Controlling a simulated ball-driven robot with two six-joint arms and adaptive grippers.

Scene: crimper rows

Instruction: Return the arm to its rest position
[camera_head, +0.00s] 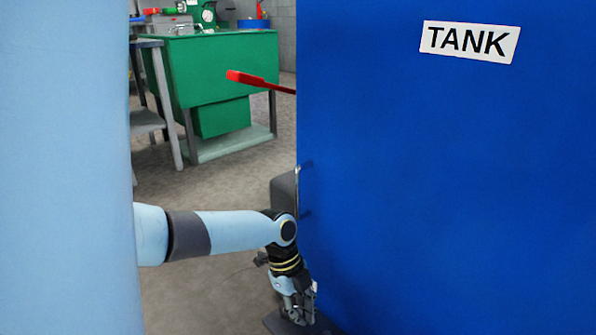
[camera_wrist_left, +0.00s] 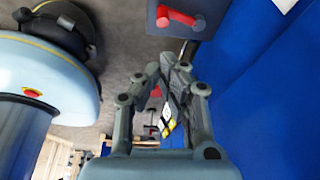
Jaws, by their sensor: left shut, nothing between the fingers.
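My left arm comes in from the left in the head view, and its gripper (camera_head: 300,306) points down beside the lower left edge of a blue panel labelled TANK (camera_head: 430,170). In the left wrist view the left gripper (camera_wrist_left: 174,60) has its fingertips together, with nothing held between them. The blue surface also fills the right of the left wrist view (camera_wrist_left: 270,90), close beside the fingers. My right gripper is in neither view.
A red lever (camera_head: 258,82) sticks out left of the panel, and a metal handle (camera_head: 298,190) sits at its edge. A green workbench (camera_head: 220,65) stands behind on open floor (camera_head: 190,290). A red handle on a grey plate (camera_wrist_left: 178,17) shows in the left wrist view.

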